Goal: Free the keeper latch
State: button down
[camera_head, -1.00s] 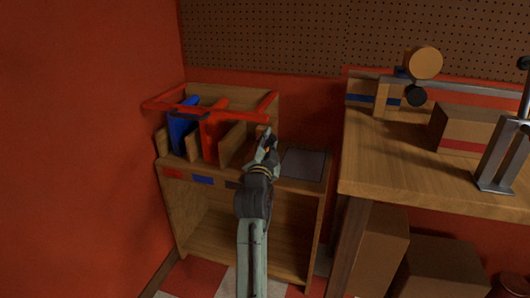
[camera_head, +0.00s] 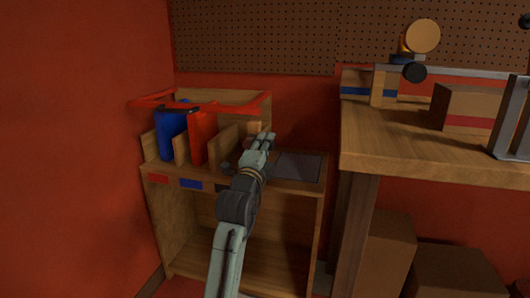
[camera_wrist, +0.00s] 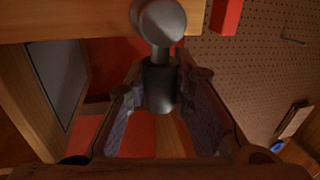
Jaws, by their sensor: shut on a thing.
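My gripper (camera_head: 268,137) is at the right end of the wooden rack (camera_head: 225,97), beside its last divider. In the wrist view my gripper (camera_wrist: 160,108) has its two fingers on either side of a grey round-headed knob (camera_wrist: 158,78) and is shut on it. The knob seems to be the latch, but its mounting is hidden. A red keeper bar (camera_head: 200,106) runs around the top of the rack, over a blue item (camera_head: 172,135) and a red item (camera_head: 203,137) standing in its slots.
A grey pad (camera_head: 299,167) lies on the cabinet top right of my gripper. A wooden workbench (camera_head: 430,150) stands close on the right, with a box (camera_head: 468,118) and a metal stand on it. A red wall closes off the left; pegboard is behind.

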jog(key=shift+f+m, duration=0.1)
jog(key=shift+m, duration=0.2)
jog(key=c, duration=1.4)
grip_release()
jog(key=shift+o, duration=0.2)
jog(key=shift+s, duration=0.1)
jog(key=v, duration=0.7)
jog(key=shift+s+f, duration=0.1)
jog(key=shift+s, duration=0.05)
